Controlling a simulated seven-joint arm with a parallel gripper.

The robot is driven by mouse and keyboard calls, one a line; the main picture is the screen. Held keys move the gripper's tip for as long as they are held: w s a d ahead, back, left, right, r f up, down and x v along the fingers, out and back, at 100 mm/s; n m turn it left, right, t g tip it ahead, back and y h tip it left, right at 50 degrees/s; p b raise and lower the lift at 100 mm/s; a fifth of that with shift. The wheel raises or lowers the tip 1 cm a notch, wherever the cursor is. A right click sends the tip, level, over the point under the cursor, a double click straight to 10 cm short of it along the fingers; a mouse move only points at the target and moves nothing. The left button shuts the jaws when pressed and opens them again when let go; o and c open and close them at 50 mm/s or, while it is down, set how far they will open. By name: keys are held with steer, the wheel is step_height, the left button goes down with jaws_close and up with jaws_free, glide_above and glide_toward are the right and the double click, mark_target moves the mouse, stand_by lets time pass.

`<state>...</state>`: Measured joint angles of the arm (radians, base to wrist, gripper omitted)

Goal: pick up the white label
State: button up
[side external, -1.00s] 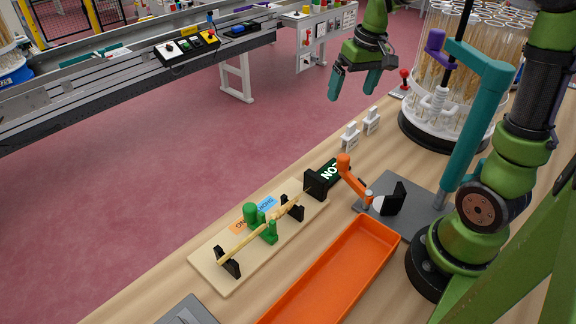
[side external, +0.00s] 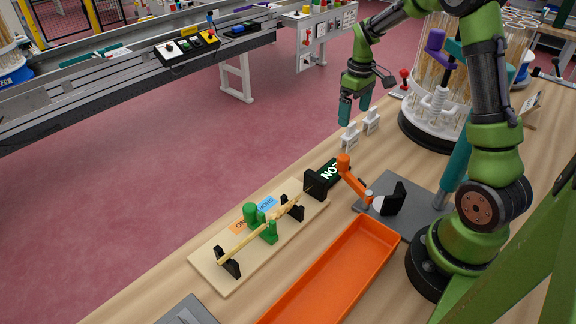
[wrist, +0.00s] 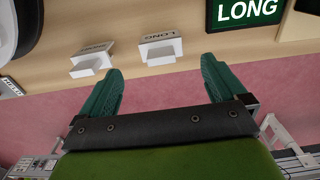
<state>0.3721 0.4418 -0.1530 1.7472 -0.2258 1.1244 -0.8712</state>
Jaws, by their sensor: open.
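Two small white labels on stands sit on the wooden table near its far edge. The nearer white label (side external: 350,140) stands beside the dark sign, and the other white label (side external: 371,122) stands just behind it. In the wrist view the nearer label (wrist: 160,49) reads "LONG" and lies ahead, between the lines of my fingers; the other label (wrist: 91,61) is at its left, its text too small to read surely. My gripper (side external: 356,110) is open and empty, fingers pointing down, above and close to the labels. Contact with either is not evident.
A dark "LONG" sign (wrist: 247,11) stands beside the nearer label. An orange lever (side external: 350,175), an orange tray (side external: 335,275) and a wooden board (side external: 215,262) holding an ear are nearer the camera. A round rack of tubes (side external: 440,140) stands at the right.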

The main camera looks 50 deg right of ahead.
mark_target(352, 124)
steer(key=shift+a+f, duration=0.1)
steer(key=shift+f, duration=3.4)
steer(key=c, duration=1.2)
steer(key=shift+r, duration=0.1)
